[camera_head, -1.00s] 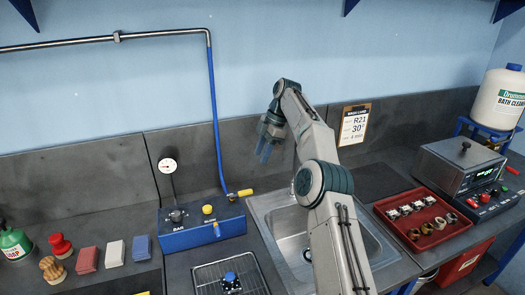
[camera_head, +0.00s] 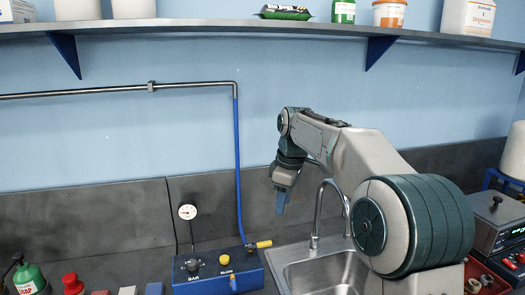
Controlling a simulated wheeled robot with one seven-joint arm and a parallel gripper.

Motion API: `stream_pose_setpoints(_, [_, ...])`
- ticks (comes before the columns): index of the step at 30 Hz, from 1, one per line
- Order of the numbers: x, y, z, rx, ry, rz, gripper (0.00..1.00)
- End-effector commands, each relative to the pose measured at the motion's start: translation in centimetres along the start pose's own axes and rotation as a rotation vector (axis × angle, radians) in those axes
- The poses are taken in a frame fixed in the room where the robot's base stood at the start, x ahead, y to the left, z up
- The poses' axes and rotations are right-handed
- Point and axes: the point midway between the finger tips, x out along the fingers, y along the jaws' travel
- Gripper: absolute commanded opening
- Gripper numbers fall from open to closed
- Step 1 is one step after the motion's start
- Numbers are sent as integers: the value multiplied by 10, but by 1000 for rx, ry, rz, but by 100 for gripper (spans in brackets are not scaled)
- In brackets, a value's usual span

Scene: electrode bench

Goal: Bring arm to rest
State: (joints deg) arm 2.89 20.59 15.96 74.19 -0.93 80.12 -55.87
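My arm rises from the lower right of the head view, folded at a large dark elbow joint. My gripper (camera_head: 281,202) hangs pointing down in the air, left of the curved metal faucet (camera_head: 318,215). Its blue fingers overlap from this angle, so I cannot tell whether they are apart. No object shows at the fingertips.
A metal sink (camera_head: 322,272) lies below the arm. A blue control box (camera_head: 205,280) with a gauge (camera_head: 187,211) stands left of it. A blue pipe (camera_head: 238,165) runs up the wall. A shelf (camera_head: 220,27) with containers crosses the top. A grey instrument (camera_head: 492,220) stands at right.

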Motion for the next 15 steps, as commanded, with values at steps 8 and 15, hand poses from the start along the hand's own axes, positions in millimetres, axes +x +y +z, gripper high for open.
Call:
stream_pose_setpoints(8, [-12,-70,60,334,-19,110,38])
stream_pose_setpoints(15, [-1,-134,119,639,18,187,38])
